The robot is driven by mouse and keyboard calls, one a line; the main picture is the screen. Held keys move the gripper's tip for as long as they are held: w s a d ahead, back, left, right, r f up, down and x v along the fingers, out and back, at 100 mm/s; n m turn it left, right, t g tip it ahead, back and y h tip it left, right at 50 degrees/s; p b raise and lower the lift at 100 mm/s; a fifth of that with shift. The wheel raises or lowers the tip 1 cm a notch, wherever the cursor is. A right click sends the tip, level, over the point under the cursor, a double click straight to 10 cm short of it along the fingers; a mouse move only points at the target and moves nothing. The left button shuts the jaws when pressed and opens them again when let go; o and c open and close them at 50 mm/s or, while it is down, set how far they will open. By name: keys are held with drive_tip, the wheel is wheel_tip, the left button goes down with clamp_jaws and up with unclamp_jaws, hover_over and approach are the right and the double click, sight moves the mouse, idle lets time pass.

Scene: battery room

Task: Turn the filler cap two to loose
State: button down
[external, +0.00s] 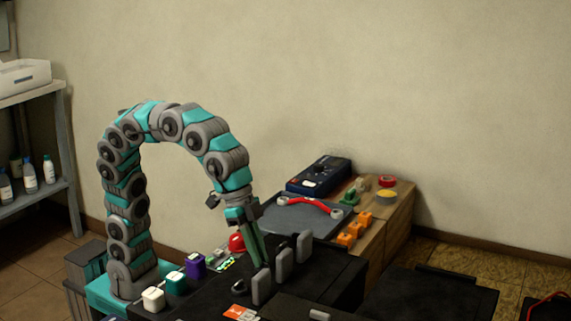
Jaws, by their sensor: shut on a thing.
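Three grey upright filler caps stand in a slanting row on the black battery top: a front one (262,289), a middle one (283,266) and a back one (304,247). No number shows on them. My gripper (263,265) points down into this row, with its teal fingers tilted. Its tips meet the top of the front cap in the picture, left of the middle one. It is shut on a filler cap; which cap is hard to tell, as the tips are partly hidden.
A red dome (237,242) and white (153,299), teal (175,282) and purple (195,266) blocks lie left of the caps.

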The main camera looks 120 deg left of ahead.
drive_tip(key=shift+n+y, duration=0.3)
drive_tip(key=shift+n, duration=0.3)
drive_tip(key=c, duration=0.9)
unclamp_jaws()
drive_tip(key=shift+s+r, duration=0.1)
drive_tip(key=v, duration=0.7)
drive_tip(key=shift+r, duration=0.25)
drive_tip(key=shift+s, duration=0.2)
